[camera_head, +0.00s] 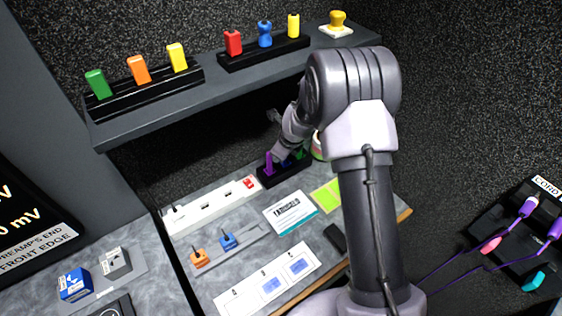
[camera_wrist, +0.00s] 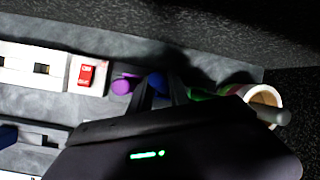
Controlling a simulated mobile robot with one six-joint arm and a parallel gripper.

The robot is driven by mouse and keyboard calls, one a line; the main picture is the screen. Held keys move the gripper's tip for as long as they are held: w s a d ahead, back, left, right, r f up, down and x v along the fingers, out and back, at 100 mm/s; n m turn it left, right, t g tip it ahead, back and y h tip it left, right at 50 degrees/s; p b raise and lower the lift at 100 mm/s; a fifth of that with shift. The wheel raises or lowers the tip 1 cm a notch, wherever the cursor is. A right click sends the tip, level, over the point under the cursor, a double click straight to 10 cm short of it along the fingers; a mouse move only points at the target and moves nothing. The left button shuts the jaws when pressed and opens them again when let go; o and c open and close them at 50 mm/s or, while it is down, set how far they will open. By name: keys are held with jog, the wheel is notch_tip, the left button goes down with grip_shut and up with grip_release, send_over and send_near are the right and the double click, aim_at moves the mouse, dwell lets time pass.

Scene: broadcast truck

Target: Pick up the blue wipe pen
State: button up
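A blue pen (camera_wrist: 157,82) stands in a small black holder (camera_head: 272,180) on the desk, between a purple pen (camera_head: 269,162) and a green pen (camera_head: 302,153). My gripper (camera_wrist: 162,92) reaches down at this holder. In the wrist view its dark fingers lie either side of the blue pen's top, with the purple pen just left and green just right. Whether the fingers press on the pen cannot be seen. In the head view my arm hides most of the gripper and part of the holder.
A shelf above (camera_head: 215,88) carries green, orange, yellow, red and blue items in black racks. A white power strip (camera_head: 212,205) with a red switch (camera_wrist: 86,75) lies left of the holder. A round white-rimmed container (camera_wrist: 264,97) stands close on the right.

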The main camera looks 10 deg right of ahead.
jog(key=shift+w+f, duration=0.2)
jog(key=shift+f, duration=0.15)
jog(key=shift+r, duration=0.15)
grip_shut()
